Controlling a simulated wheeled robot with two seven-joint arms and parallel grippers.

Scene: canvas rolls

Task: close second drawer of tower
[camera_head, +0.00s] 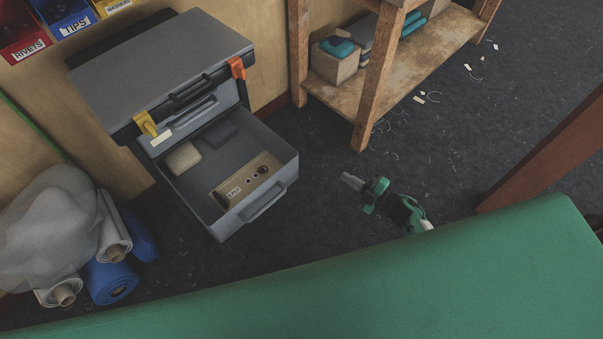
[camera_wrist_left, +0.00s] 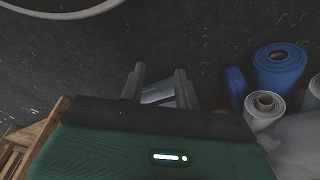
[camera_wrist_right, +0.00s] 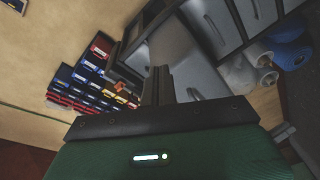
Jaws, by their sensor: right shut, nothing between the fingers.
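The grey tower (camera_head: 160,65) stands against the wall in the head view, with orange and yellow latches at its top. One drawer (camera_head: 285,185) is pulled out towards the lower right; its handle (camera_head: 264,203) is on the front. Inside lie a beige block, a dark block and a labelled tan box (camera_head: 247,180). Whether this is the second drawer I cannot tell. My right gripper (camera_head: 346,180) is right of the drawer front, apart from it. Its fingers (camera_wrist_right: 158,82) are together and empty. My left gripper (camera_wrist_left: 158,78) shows only in its wrist view, fingers apart.
Canvas rolls (camera_head: 114,283) and a crumpled grey sheet (camera_head: 45,225) lie left of the drawer. A wooden shelf (camera_head: 430,55) stands behind. A green surface (camera_head: 420,275) fills the foreground. Dark floor between drawer and right gripper is clear. Labelled bins (camera_head: 22,35) hang at top left.

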